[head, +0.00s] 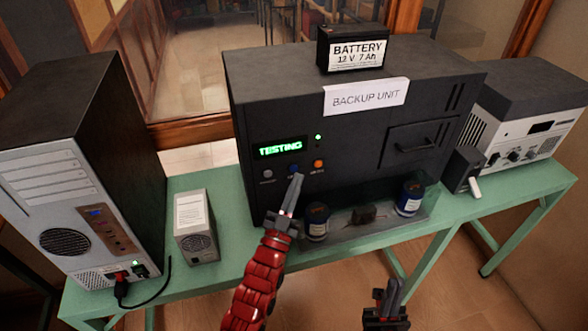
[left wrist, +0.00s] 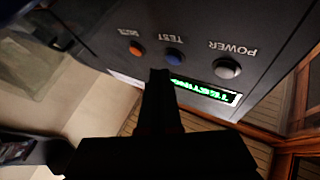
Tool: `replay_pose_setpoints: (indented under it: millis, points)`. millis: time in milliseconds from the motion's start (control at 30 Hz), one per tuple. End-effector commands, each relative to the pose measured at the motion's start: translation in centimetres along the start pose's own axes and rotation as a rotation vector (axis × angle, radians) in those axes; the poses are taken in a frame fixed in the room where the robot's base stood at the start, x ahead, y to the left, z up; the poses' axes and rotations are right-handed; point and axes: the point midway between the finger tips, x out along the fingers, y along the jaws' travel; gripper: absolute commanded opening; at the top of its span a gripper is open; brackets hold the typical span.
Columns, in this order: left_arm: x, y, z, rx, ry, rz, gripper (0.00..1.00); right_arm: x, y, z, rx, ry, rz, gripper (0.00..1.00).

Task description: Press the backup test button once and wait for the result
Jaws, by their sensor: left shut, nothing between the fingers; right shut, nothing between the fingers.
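The black backup unit (head: 350,130) stands on the green table, with a white "BACKUP UNIT" label on its front. Its display (head: 280,148) reads "TESTING" in green, and a small green light glows beside it. Below are a grey power button (head: 267,175), a blue test button (head: 294,170) and an orange button (head: 318,164). My left gripper (head: 298,180) is shut, its tip just below the blue button; I cannot tell whether it touches. The left wrist view shows the blue button (left wrist: 174,57) uncovered beyond the fingertips. My right gripper (head: 393,290) is shut and empty, low in front of the table.
A computer tower (head: 50,180) and a small grey box (head: 195,228) stand at left. A battery (head: 353,50) sits on the unit. Jars (head: 410,198) and a small part sit on a tray before it. A grey-white device (head: 525,125) stands at right.

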Motion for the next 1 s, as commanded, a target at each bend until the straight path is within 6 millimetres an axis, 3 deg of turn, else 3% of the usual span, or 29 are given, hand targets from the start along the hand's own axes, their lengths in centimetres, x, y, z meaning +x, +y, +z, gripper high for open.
replay_pose_setpoints:
  millis: [267, 700, 1000]
  points:
    - [-0.4, 0.4, -0.3, 0.0, 0.002, 0.001, 0.0, 0.0, 0.0, 0.0, 0.0, 0.0, 0.0, 0.0]
    - [-3.3, 2.4, -2.5, -0.001, 0.001, 0.001, 0.0, -0.3, 0.0, 0.1, 0.0, 0.0, 0.0, 0.0]
    - [-3.4, 2.5, -2.6, 0.001, 0.001, 0.0, 0.0, -0.3, 0.0, 0.1, 0.0, 0.0, 0.0, 0.0]
